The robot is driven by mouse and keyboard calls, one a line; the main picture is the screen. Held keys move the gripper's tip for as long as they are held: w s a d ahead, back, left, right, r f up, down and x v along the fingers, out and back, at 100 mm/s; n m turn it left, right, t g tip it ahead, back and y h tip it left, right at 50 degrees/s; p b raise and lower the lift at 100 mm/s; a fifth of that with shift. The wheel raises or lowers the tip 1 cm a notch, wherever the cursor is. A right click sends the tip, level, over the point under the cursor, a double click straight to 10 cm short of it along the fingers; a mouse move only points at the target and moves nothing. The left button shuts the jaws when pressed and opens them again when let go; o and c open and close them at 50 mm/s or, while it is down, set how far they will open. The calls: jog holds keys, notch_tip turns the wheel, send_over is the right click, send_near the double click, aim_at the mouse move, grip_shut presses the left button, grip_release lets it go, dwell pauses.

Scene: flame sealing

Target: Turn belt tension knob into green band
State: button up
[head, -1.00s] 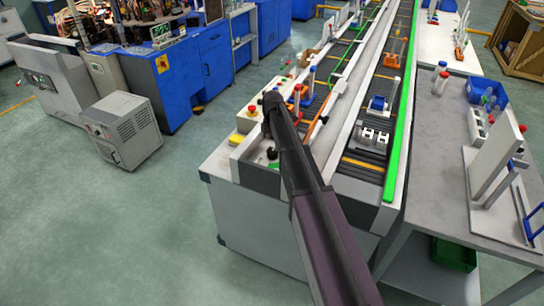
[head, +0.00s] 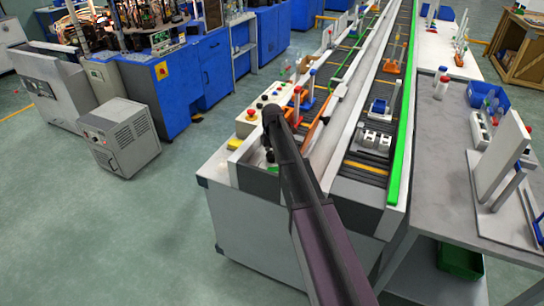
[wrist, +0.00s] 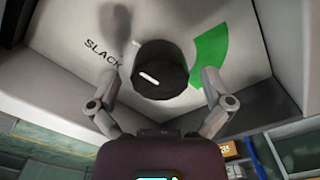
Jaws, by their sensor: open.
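The belt tension knob (wrist: 160,70) is a round black knob with a white pointer line on its face. It sits on a pale panel (wrist: 75,22) in the wrist view. The pointer lies on the knob's left part, slanting toward the SLACK lettering (wrist: 103,52). The green band (wrist: 210,55) is a curved patch on the panel to the knob's right. My gripper (wrist: 162,75) is open, with one grey finger on each side of the knob and gaps visible on both sides. In the head view, my arm covers most of the knob's area.
In the head view, a control box with a red button (head: 251,112) stands close beside my arm. The conveyor (head: 362,163) with fixtures runs to the right. A grey side table (head: 440,130) stands farther right. Open floor (head: 110,240) lies at left.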

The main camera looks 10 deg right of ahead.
jog(key=c, duration=1.1)
jog(key=shift+c, duration=0.2)
